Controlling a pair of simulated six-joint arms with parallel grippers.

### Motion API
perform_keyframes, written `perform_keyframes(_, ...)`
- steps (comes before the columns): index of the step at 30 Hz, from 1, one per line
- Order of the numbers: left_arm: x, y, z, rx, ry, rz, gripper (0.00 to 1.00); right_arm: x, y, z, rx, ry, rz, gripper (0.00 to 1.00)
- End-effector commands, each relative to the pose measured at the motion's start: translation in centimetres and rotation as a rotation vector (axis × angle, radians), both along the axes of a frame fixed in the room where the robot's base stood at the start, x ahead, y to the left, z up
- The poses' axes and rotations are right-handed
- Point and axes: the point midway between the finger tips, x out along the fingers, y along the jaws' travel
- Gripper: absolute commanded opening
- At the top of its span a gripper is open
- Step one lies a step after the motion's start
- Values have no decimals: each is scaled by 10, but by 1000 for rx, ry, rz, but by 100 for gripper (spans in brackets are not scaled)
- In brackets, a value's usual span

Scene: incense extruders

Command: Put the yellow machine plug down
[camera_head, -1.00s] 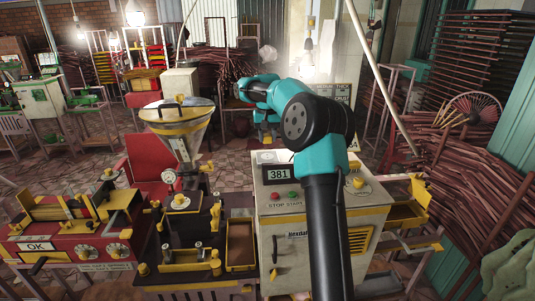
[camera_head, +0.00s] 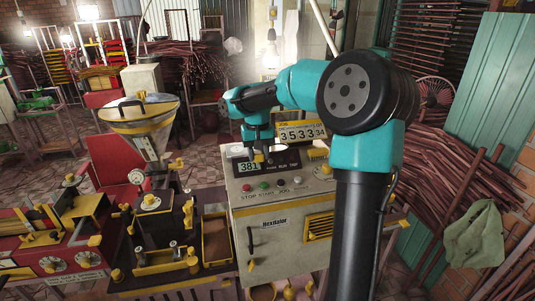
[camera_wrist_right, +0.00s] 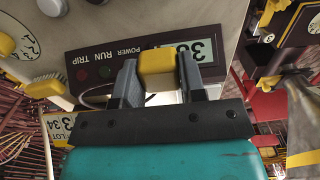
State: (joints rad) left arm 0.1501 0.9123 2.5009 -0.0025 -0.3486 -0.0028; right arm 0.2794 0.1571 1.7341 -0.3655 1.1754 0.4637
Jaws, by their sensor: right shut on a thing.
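My right gripper (camera_wrist_right: 158,72) is shut on the yellow machine plug (camera_wrist_right: 157,66), a small yellow block, in the right wrist view. The plug is in front of the dark display panel (camera_wrist_right: 100,62), covering part of its digits; whether it touches anything is unclear. In the head view the right gripper (camera_head: 258,157) is at the display panel (camera_head: 270,166) on the cream machine (camera_head: 285,215). The arm reaches in from the lower right. My left gripper is not in view.
A counter plate (camera_head: 303,132) stands behind the panel, and buttons (camera_head: 281,183) line the machine's front. A metal hopper (camera_head: 140,112) and a dark extruder bench (camera_head: 160,265) are on the left. Incense-stick bundles (camera_head: 450,170) and a green cloth (camera_head: 475,235) are on the right.

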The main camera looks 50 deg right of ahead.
Motion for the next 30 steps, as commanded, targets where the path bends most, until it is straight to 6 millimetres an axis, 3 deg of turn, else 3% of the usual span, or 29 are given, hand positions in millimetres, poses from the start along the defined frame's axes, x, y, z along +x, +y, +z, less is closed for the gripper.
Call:
perform_keyframes(15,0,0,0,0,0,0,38,0,0,-2,0,0,3,0)
perform_keyframes(30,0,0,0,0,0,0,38,58,-66,-11,-1,-1,1,0)
